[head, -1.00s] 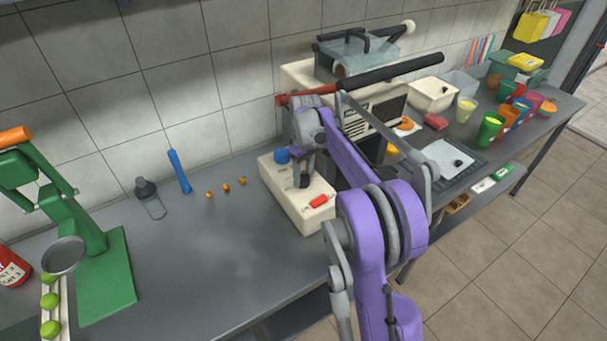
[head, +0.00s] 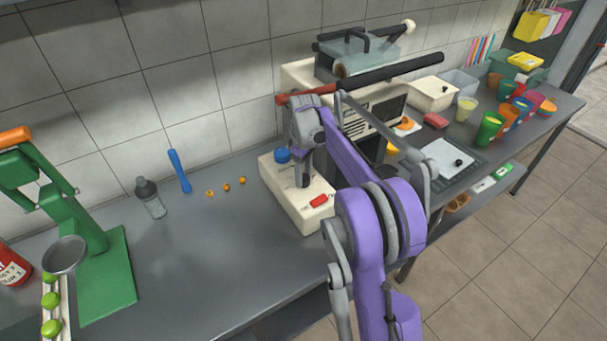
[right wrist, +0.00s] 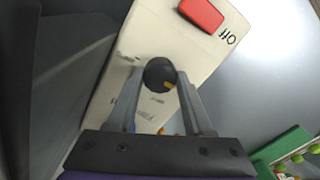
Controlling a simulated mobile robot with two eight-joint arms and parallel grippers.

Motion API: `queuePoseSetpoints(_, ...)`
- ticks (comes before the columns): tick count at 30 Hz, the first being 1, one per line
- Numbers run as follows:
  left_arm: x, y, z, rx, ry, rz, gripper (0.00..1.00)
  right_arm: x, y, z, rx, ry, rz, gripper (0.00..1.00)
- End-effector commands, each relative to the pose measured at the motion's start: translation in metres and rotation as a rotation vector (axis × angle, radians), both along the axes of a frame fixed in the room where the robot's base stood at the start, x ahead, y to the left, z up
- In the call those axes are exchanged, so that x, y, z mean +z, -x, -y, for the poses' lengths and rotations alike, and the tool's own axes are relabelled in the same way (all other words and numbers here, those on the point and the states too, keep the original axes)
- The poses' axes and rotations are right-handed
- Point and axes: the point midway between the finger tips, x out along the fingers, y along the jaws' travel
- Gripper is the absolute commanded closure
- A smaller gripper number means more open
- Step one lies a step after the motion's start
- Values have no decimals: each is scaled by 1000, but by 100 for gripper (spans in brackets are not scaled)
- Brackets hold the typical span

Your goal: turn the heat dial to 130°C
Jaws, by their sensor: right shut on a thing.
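The heat dial (right wrist: 160,74) is a round black knob with an orange mark, on top of a cream control box (head: 311,217). My right gripper (right wrist: 160,80) is shut on the dial, one finger on each side of it. In the right wrist view the orange mark points toward the lower right, near the right finger. The printing around the dial is too small and blurred to read. In the head view my right gripper (head: 303,176) hides the dial. My left gripper is not in view.
A red switch (right wrist: 202,14) marked "Off" sits on the same box, and a blue knob (head: 282,156) at its back. The press (head: 372,112) stands behind my arm. A dark bottle (head: 150,197) and small orange balls (head: 227,188) lie left; the counter front there is clear.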

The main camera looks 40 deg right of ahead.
Motion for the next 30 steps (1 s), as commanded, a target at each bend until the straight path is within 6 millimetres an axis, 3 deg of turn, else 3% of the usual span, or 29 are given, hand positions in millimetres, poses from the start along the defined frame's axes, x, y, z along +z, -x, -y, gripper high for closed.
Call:
queuePoseSetpoints(1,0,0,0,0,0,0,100,0,-1,0,1,1,1,45)
queuePoseSetpoints(6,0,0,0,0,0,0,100,0,0,0,0,0,1,19)
queuePoseSetpoints(19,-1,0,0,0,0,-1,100,0,0,0,-69,0,0,19)
queuePoseSetpoints(30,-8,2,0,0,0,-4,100,-1,1,0,-536,0,0,19)
